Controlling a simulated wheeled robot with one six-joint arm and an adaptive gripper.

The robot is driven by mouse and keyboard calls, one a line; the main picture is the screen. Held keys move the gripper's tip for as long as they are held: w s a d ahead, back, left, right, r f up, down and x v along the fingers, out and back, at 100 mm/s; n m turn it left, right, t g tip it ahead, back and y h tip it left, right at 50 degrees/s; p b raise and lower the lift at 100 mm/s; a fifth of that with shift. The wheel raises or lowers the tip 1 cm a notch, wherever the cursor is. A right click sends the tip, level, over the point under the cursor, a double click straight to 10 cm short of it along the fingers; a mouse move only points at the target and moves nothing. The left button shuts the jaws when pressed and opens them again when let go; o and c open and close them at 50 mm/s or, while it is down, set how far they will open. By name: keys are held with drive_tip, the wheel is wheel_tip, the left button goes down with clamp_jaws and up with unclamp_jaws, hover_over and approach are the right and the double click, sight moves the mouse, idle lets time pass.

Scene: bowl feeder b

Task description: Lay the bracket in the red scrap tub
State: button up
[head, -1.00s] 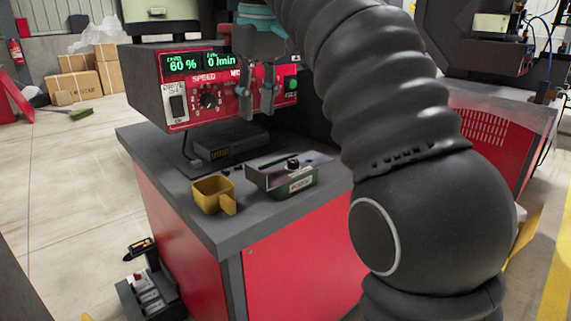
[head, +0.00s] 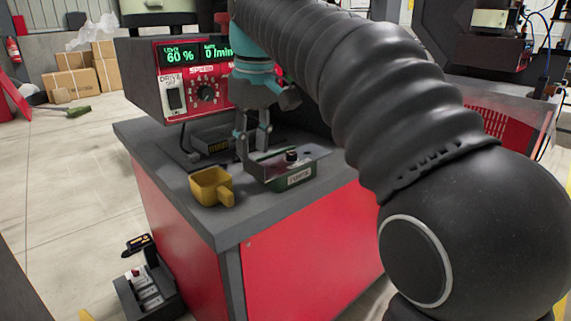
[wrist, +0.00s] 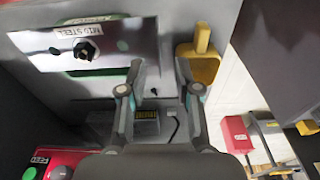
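My gripper (head: 254,155) is over the bench, beside a green box (head: 290,181) with a shiny metal top and a black knob. The box's metal top (wrist: 110,48) lies to the left of the fingers there. I cannot single out the bracket for certain; small dark bits (wrist: 154,92) lie on the bench between the fingers. A red container-like thing (wrist: 240,135) stands on the floor in the wrist view; I cannot tell whether it is the scrap tub.
A yellow scoop (head: 211,186) sits near the bench's (head: 215,229) front left edge. A red control panel (head: 195,85) rises behind. A black unit with a yellow label (head: 218,144) lies at the back. A dark caddy (head: 148,290) stands on the floor at left.

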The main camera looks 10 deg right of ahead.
sight(253, 161)
wheel_tip(253, 161, down, 4)
drive_tip(key=shift+w+f+b, duration=0.1)
drive_tip(key=shift+b, duration=0.25)
clamp_jaws()
